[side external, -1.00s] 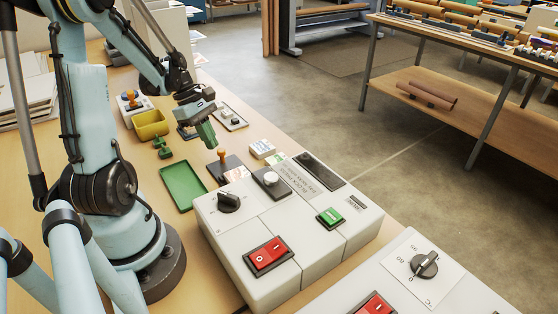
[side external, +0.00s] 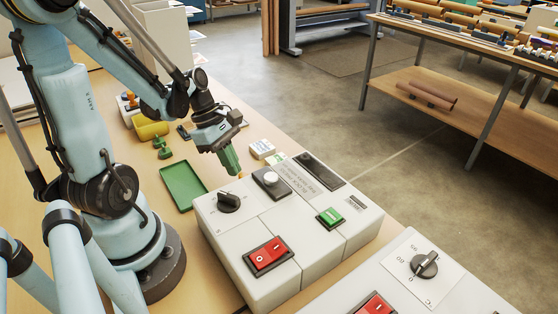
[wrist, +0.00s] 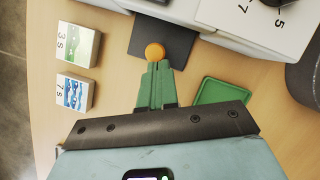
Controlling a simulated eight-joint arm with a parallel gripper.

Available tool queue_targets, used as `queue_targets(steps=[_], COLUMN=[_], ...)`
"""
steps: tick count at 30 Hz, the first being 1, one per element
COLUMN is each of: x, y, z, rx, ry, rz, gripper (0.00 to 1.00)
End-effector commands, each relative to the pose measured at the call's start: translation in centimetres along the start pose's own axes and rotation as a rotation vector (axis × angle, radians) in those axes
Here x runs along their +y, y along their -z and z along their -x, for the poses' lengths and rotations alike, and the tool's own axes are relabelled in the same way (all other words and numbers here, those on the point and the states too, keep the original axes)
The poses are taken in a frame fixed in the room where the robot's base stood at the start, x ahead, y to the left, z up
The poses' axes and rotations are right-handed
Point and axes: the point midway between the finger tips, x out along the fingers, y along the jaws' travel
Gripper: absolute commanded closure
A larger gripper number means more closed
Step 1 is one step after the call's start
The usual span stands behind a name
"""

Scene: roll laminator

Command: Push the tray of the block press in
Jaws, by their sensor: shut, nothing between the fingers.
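The block press is a white box with knobs and switches (side external: 312,262) in the side view, and its edge (wrist: 215,30) shows at the top of the wrist view. Its tray, a dark flat plate (wrist: 178,38), sticks out from under that edge and carries a round orange knob (wrist: 155,51). My gripper (wrist: 156,66) is shut and empty, its green fingertips right at the knob on the side away from the press; I cannot tell if they touch. In the side view my gripper (side external: 234,170) hides most of the tray.
A shallow green tray (side external: 183,186) lies on the table left of the press. A second white machine (side external: 440,292) stands at the front right. A yellow bin (side external: 152,130) is farther back.

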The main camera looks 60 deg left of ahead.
Motion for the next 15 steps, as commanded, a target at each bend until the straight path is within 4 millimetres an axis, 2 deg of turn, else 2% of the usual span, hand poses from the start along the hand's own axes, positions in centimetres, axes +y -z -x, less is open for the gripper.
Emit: queue_targets(steps=[11,15], x=[-0.01,0.01], y=[-0.05,0.60], z=[-0.01,0.25], rx=[0.000,0.000], ry=[-0.001,-0.002], rz=[0.000,0.003], gripper=[1.00,1.00])
